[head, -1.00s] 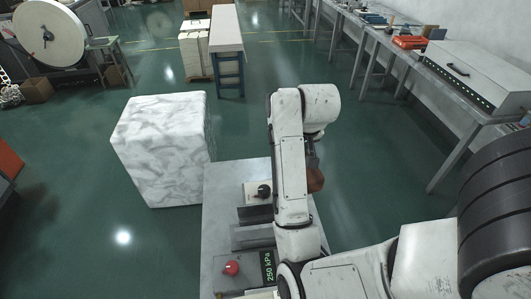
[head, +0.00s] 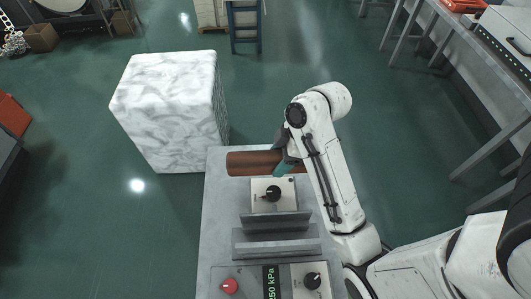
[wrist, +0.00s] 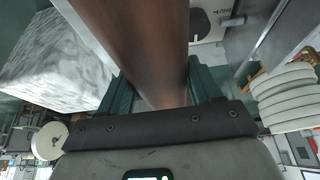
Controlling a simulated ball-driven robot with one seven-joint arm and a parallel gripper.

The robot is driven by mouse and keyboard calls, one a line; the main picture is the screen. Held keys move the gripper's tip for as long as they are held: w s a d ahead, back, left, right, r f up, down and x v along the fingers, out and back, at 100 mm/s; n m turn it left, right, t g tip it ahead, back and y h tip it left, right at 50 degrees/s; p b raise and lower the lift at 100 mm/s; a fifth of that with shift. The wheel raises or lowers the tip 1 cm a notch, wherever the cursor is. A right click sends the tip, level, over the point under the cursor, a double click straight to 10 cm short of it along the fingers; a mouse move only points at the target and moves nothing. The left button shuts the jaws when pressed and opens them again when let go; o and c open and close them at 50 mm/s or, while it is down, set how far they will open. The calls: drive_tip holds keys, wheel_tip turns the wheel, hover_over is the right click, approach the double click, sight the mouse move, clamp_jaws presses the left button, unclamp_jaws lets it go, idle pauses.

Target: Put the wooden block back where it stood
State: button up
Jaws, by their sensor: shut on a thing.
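The wooden block (head: 252,163) is a long reddish-brown rounded piece. In the head view it lies crosswise at the far end of the grey metal bench (head: 218,210), behind a cream panel with a black knob. My gripper (head: 286,160) is shut on it towards its right part, and my wrist hides some of its right end. I cannot tell whether the block touches the bench or hangs just above it. In the wrist view the block (wrist: 140,45) runs up from between the teal fingers (wrist: 162,92) and out of the top edge.
The cream knob panel (head: 259,196) stands close in front of the block, with upright grey plates (head: 275,238) nearer. A red knob (head: 230,286) and a 250 kPa display (head: 269,284) are at the front. A marbled white block (head: 170,110) stands left of the bench.

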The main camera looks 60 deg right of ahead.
drive_tip(key=w+d+f, duration=0.1)
drive_tip(key=w+f, duration=0.1)
drive_tip(key=w+d+f, duration=0.2)
drive_tip(key=w+f, duration=0.1)
drive_tip(key=w+d+f+p, duration=0.1)
drive_tip(key=w+f, duration=0.1)
drive_tip(key=w, duration=0.1)
drive_tip(key=shift+d+f, duration=0.2)
drive_tip(key=shift+d, duration=0.2)
drive_tip(key=shift+w+d+f, duration=0.15)
drive_tip(key=shift+w+f, duration=0.15)
drive_tip(key=shift+f, duration=0.1)
drive_tip(key=shift+f+p, duration=0.45)
drive_tip(key=shift+f, duration=1)
drive_tip(key=shift+f, duration=0.1)
drive_tip(key=o, duration=1.5)
drive_tip(key=shift+s, duration=0.1)
drive_tip(key=shift+o, duration=0.2)
drive_tip(key=v, duration=1.2)
